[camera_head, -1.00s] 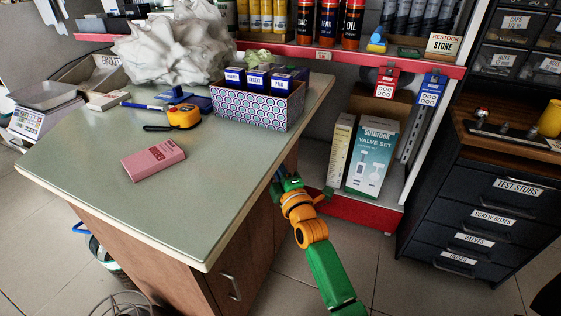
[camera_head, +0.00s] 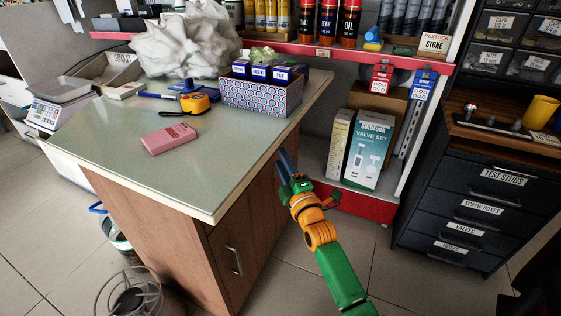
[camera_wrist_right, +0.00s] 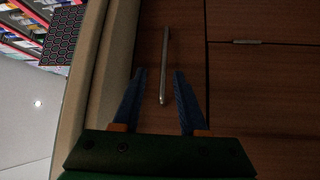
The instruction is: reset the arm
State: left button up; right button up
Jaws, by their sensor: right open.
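My right gripper (camera_head: 287,166) is in front of the workbench's right side, beside the brown cabinet front. In the right wrist view its two blue fingers (camera_wrist_right: 160,88) are apart with nothing held between them. A metal bar handle (camera_wrist_right: 165,65) on the wooden front shows beyond the fingers; I cannot tell whether they touch it, but it appears apart. My right arm (camera_head: 335,268), green and orange, comes in from the bottom. My left gripper is not in view.
The workbench (camera_head: 190,185) holds a pink box (camera_head: 169,138), a tape measure (camera_head: 195,102), a patterned box (camera_head: 262,97) and a crumpled white mass (camera_head: 185,45). A red shelf with a valve set box (camera_head: 368,150) stands behind. Dark drawers (camera_head: 470,205) are at right. Floor between is open.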

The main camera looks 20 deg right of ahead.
jog(key=shift+w+d+f, duration=0.1)
jog(key=shift+w+f, duration=0.05)
jog(key=shift+f, duration=0.1)
